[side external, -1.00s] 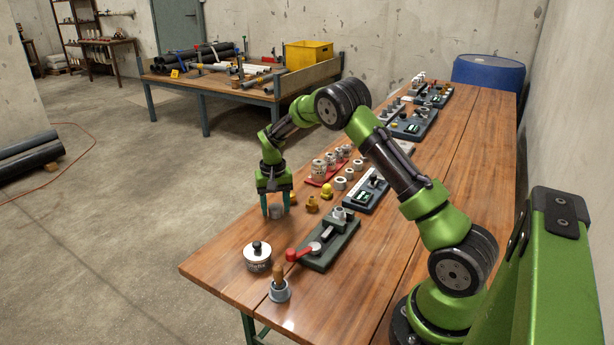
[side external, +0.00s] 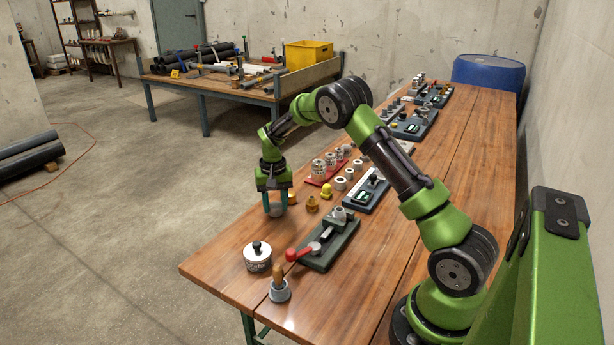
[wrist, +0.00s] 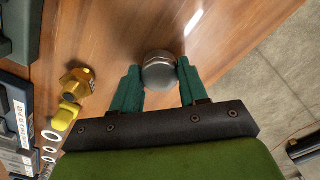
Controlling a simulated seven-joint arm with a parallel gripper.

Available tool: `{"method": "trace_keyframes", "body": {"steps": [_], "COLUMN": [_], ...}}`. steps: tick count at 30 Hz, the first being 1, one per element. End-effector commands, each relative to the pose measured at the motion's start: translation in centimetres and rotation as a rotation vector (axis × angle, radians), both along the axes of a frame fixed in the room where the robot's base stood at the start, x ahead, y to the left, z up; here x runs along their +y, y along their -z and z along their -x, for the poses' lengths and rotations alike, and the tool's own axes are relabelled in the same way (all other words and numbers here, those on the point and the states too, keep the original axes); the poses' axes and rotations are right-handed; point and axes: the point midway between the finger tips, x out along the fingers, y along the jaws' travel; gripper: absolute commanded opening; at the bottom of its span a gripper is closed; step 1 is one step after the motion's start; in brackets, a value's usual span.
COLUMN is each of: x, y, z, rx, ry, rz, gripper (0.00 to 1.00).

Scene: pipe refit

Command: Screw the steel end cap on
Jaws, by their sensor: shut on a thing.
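My gripper (side external: 276,201) is at the table's left edge, pointing down, with its teal fingers shut on the steel end cap (side external: 276,211). In the wrist view the cap (wrist: 159,72) is a round grey piece between the two fingertips. I cannot tell whether it touches the table. A dark green fixture (side external: 322,258) with a grey pipe fitting (side external: 334,224) and a red-handled lever (side external: 302,252) stands to the right and nearer the camera, apart from the gripper.
A white tin with a black knob (side external: 257,257) and a grey pot with a brush-like handle (side external: 279,289) stand at the near end. Brass (side external: 312,205) and yellow (side external: 326,191) fittings stand right of my gripper. Bare wood lies between gripper and tin.

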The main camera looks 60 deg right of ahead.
Motion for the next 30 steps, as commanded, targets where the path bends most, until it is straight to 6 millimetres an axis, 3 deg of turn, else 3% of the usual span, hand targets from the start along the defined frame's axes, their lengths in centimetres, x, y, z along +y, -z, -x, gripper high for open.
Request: {"method": "trace_keyframes", "body": {"steps": [23, 30], "x": [0.0, 0.0], "y": [-2.8, -4.4], "z": [-0.1, -0.1], "rx": [-0.002, -0.003], "ry": [-0.001, -0.002], "rz": [0.001, 0.003], "gripper": [0.12, 0.12]}}
